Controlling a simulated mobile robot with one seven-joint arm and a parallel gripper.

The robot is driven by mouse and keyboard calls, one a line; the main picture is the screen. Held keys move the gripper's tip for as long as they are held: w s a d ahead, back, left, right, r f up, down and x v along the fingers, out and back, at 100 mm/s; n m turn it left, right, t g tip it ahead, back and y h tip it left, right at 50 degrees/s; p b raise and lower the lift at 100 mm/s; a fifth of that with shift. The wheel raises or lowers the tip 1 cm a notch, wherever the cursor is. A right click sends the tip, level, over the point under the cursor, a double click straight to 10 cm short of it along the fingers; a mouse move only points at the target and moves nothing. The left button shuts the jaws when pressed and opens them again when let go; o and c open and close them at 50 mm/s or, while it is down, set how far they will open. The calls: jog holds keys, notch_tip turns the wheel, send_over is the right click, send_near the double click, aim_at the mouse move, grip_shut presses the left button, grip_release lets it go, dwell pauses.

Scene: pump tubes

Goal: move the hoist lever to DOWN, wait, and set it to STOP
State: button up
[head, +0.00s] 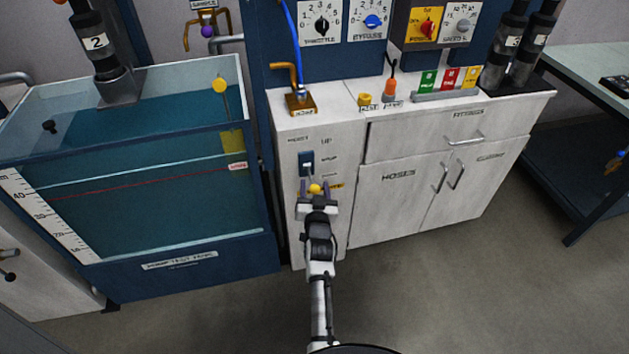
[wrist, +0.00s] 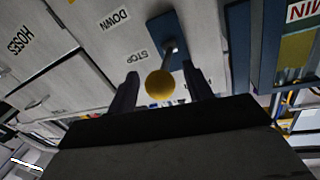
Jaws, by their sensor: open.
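The hoist lever has a yellow ball knob (head: 315,188) and sticks out from a blue plate (head: 306,160) on the white cabinet's narrow front. UP and STOP labels show beside it. In the wrist view, which is upside down, the knob (wrist: 160,84) sits between my fingertips on a short metal stem, with the DOWN label (wrist: 115,18) and STOP label (wrist: 136,55) beside the plate (wrist: 168,27). My gripper (head: 317,190) is open, one finger on each side of the knob, with gaps visible. I cannot tell which label the lever is set to.
A water tank (head: 150,250) with blue walls stands close to the left. Cabinet doors marked HOSES (head: 398,200) are to the right. A brass fitting (head: 300,103) and small coloured blocks sit on the cabinet top. The floor in front is clear.

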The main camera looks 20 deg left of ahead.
grip_shut()
dwell(0.4)
